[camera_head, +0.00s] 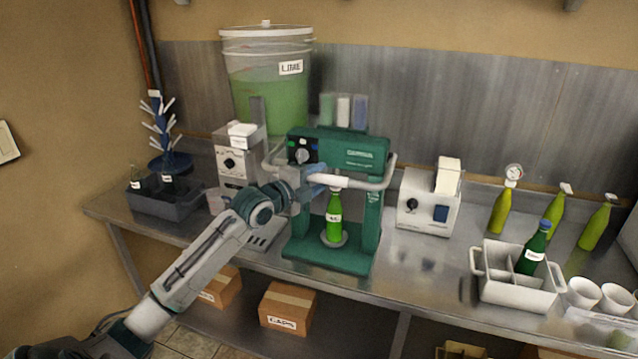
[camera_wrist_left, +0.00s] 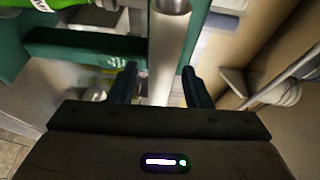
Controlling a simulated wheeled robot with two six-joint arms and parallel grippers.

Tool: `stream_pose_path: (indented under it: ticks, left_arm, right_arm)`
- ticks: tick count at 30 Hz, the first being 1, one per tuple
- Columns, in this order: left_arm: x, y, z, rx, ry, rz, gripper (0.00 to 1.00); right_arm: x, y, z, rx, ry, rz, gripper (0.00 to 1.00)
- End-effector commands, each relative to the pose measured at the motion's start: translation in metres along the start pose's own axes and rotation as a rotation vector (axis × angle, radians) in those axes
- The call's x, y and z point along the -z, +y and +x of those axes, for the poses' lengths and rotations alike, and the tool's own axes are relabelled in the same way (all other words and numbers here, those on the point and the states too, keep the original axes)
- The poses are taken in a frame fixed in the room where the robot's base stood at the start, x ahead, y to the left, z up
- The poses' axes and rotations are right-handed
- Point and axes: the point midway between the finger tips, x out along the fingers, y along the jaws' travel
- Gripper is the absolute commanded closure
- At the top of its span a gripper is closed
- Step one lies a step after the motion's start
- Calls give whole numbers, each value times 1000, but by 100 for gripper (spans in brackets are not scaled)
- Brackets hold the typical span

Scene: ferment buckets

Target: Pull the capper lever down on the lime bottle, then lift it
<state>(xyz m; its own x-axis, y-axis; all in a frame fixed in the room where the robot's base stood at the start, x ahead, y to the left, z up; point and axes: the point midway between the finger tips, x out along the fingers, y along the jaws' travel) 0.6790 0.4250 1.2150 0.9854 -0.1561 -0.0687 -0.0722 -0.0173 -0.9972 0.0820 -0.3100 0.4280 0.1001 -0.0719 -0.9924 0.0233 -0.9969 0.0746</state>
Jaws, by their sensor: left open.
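The green capper (camera_head: 350,150) stands on the steel bench. The lime bottle (camera_head: 334,225), bright green with a white label, stands upright on its base, its top hidden behind the lever. The capper lever (camera_head: 357,183) is a grey bar with a pale grip, crossing the front at about the height of the bottle's top. My left gripper (camera_head: 312,180) is at the lever's left part. In the left wrist view the open fingers (camera_wrist_left: 158,80) are on either side of the lever bar (camera_wrist_left: 168,45); I cannot tell whether they touch it. The bottle (camera_wrist_left: 85,14) shows at top left there. My right gripper is not in view.
A lime bucket (camera_head: 268,98) stands behind the capper, and a grey device (camera_head: 238,160) stands to its left. A white device (camera_head: 428,213) is to the right. A white crate (camera_head: 515,290) with a dark bottle and several green bottles are farther right.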

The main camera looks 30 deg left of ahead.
Motion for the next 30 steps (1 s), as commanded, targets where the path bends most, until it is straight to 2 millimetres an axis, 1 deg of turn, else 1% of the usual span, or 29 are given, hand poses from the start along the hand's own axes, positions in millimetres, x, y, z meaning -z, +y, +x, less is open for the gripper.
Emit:
stream_pose_path:
  ticks: [4,13,14,15,17,18,20,21,30]
  left_arm:
    - [0,0,8,1,1,-1,56]
    - [0,0,10,-1,1,1,56]
    - [0,0,10,-1,1,1,58]
    - [0,0,10,-1,1,0,66]
    - [0,0,10,-1,1,0,78]
    - [0,0,10,-1,1,0,85]
    - [0,0,10,-1,1,0,97]
    - [0,0,10,-1,1,0,100]
    - [0,-3,10,0,1,0,100]
  right_arm:
    - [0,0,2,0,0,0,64]
    - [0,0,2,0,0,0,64]
    - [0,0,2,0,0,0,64]
    - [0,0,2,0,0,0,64]
    - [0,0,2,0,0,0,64]
    - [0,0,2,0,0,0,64]
    - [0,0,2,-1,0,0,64]
    - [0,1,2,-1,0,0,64]
    - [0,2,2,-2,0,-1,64]
